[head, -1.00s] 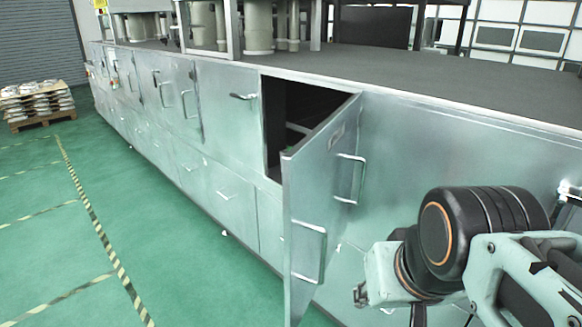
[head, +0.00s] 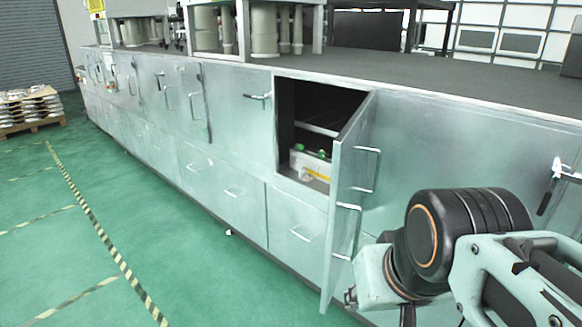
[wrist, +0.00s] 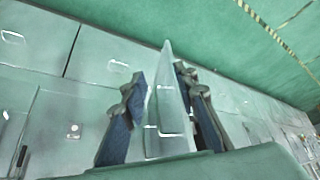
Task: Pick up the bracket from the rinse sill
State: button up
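My gripper (wrist: 160,80) shows in the wrist view with its two dark blue-padded fingers apart, and the cupboard door (wrist: 168,110) appears between them, nearly edge-on. I cannot tell whether the fingers touch the door. In the head view the metal door (head: 350,190) with two handles stands open, and my arm is in front of it at the lower right. Behind it, a white box (head: 311,163) with green and yellow parts sits on the floor of the dark compartment. I cannot make out a bracket or a rinse sill in either view.
A long metal bench (head: 245,190) with drawers and doors runs away to the left. Its dark top (head: 430,78) is mostly bare at the right. The green floor (head: 130,220) with striped lines is clear. A pallet of castings (head: 30,110) stands at the far left.

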aim_at(303, 176)
jog(key=i+j+u, duration=0.3)
jog(key=i, duration=0.25)
jog(key=i+u, duration=0.3)
jog(key=i, duration=0.3)
jog(key=i+j+z, duration=0.1)
jog(key=i+z, duration=0.3)
jog(key=i+j+z, duration=0.2)
jog(key=z, duration=0.15)
jog(key=i+j+z, duration=0.1)
jog(key=z, duration=0.25)
jog(key=i+j+z, duration=0.15)
jog(key=z, duration=0.25)
jog(key=i+j+z, duration=0.1)
jog(key=z, duration=0.25)
jog(key=i+j+z, duration=0.1)
jog(key=j+z, duration=0.5)
jog(key=j, duration=0.15)
jog(key=l+z, duration=0.1)
jog(key=i, duration=0.05)
